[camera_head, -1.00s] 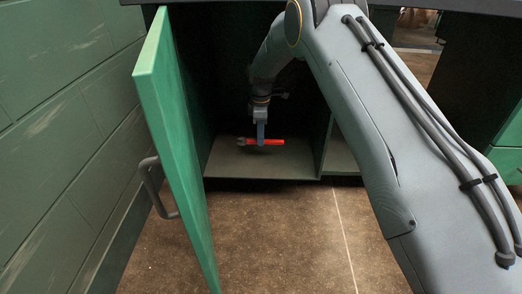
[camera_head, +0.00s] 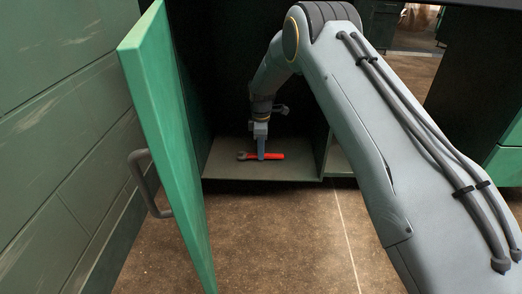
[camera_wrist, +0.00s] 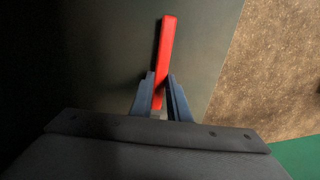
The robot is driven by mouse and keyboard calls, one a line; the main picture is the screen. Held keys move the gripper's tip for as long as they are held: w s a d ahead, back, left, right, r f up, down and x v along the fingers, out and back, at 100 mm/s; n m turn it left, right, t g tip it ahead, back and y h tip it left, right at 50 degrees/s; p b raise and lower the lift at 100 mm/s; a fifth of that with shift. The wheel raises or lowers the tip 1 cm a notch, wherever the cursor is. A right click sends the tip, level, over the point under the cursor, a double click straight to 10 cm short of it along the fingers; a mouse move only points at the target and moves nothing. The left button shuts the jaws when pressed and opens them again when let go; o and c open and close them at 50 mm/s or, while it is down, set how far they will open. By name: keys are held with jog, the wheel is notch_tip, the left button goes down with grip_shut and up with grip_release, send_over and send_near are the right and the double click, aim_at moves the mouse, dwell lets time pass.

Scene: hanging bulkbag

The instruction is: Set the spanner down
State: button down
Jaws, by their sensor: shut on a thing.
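The spanner (camera_head: 274,156) has a red handle and a dark grey head at its left end. It lies level at the floor of the open cabinet, close to or touching it; I cannot tell which. My gripper (camera_head: 262,156) points down and is shut on the spanner around its middle. In the wrist view the red handle (camera_wrist: 167,50) sticks out beyond my gripper's two blue-grey fingers (camera_wrist: 161,92). The spanner's head is hidden there by my gripper's body.
The cabinet floor (camera_head: 225,168) is bare around the spanner. A dark partition (camera_head: 323,150) stands to the right. The green door (camera_head: 165,130) with its grey handle (camera_head: 150,185) is open on the left. Brown floor (camera_head: 260,235) lies in front.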

jog(key=shift+f, duration=0.3)
jog(key=c, duration=1.7)
grip_release()
jog(key=shift+r, duration=0.15)
notch_tip(320, 180, up, 13)
jog(key=p, duration=0.6)
jog(key=shift+s, duration=0.1)
